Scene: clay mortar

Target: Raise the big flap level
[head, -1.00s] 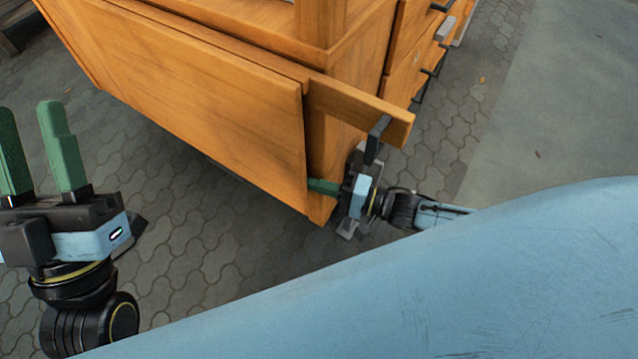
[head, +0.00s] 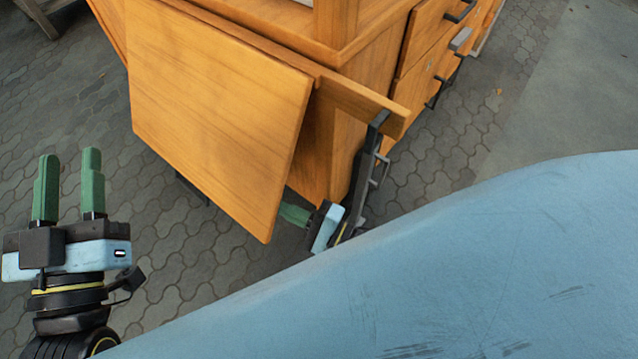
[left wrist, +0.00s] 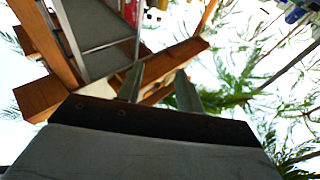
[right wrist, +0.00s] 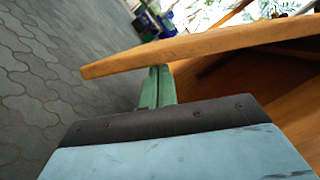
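The big flap (head: 215,110) is a wooden panel along the bench's near side in the head view. It hangs tilted, its lower edge swung out from the bench. My right gripper (head: 292,213) is behind the flap's lower right corner, partly hidden. In the right wrist view its green fingers (right wrist: 157,88) are together, with tips at the flap's edge (right wrist: 180,48); I see nothing clamped between them. My left gripper (head: 68,185) is open and empty, left of the flap and clear of it. Its parted fingers also show in the left wrist view (left wrist: 158,90).
The wooden bench (head: 375,60) has dark-handled drawers on its right side. A wooden bar (head: 365,103) sticks out beside the flap, with a dark handle-like piece (head: 378,118) near its end. Grey paving (head: 190,250) lies open in front.

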